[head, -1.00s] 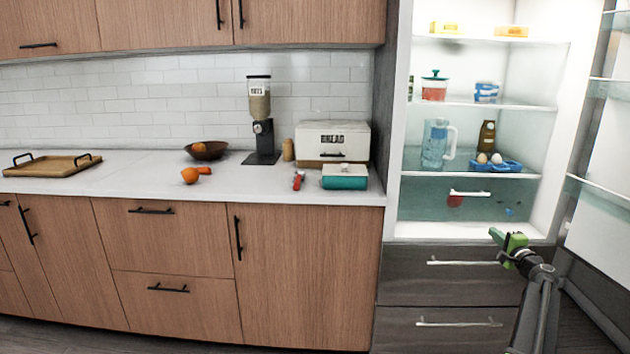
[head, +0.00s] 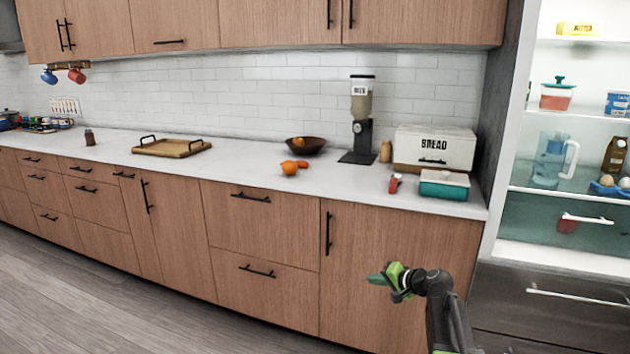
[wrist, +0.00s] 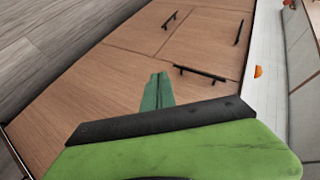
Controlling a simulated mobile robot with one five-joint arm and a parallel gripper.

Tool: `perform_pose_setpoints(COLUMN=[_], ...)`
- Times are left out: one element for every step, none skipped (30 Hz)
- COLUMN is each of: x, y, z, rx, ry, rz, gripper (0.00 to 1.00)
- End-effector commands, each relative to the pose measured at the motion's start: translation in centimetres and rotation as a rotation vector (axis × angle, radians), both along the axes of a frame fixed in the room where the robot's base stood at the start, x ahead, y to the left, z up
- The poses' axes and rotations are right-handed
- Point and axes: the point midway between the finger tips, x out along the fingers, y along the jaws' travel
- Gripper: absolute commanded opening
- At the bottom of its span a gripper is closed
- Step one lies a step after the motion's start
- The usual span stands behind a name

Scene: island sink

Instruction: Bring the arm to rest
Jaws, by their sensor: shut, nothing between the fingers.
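My gripper (head: 377,279) is at the lower right of the head view, in front of the wooden lower cabinets (head: 271,229). Its green fingers are together with nothing between them, and they point left. In the wrist view the closed fingertips (wrist: 157,92) show against the cabinet fronts, apart from the black handles. My arm reaches up from the bottom edge of the head view.
The fridge (head: 512,250) stands open at the right, with a jug (head: 549,160) on a shelf. The white counter (head: 235,161) holds a wooden tray (head: 171,147), a bowl (head: 306,146), a bread box (head: 434,147) and a teal container (head: 444,187). Floor at lower left is clear.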

Motion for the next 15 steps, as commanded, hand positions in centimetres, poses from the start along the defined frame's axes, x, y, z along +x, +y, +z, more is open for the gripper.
perform_pose_setpoints(x=[-2.5, -3.9, -5.9, -7.5, -9.1, -11.4, -13.0, -14.7, -16.8, -18.2, -19.4, -20.8, -21.9, -22.9, -24.2], y=[4.0, 5.9, 8.2, 9.5, 10.6, 11.6, 12.0, 12.1, 11.7, 11.1, 10.2, 8.8, 7.8, 6.8, 5.5], z=[-1.4, -2.4, -3.7, -4.7, -5.7, -6.9, -7.8, -8.6, -9.6, -10.3, -10.8, -11.3, -11.6, -11.9, -12.1], rx=[-0.065, -0.109, -0.174, -0.224, -0.276, -0.346, -0.400, -0.454, -0.524, -0.574, -0.619, -0.671, -0.707, -0.742, -0.789], ry=[0.036, 0.062, 0.098, 0.126, 0.155, 0.196, 0.228, 0.260, 0.307, 0.343, 0.377, 0.422, 0.456, 0.490, 0.536], rz=[0.079, 0.125, 0.187, 0.232, 0.273, 0.326, 0.361, 0.392, 0.425, 0.443, 0.456, 0.463, 0.468, 0.474, 0.479], gripper=[0.00, 0.00, 0.00, 0.00, 0.00, 0.00, 0.00, 0.00, 0.00, 0.00, 0.00, 0.00, 0.00, 0.00, 0.00])
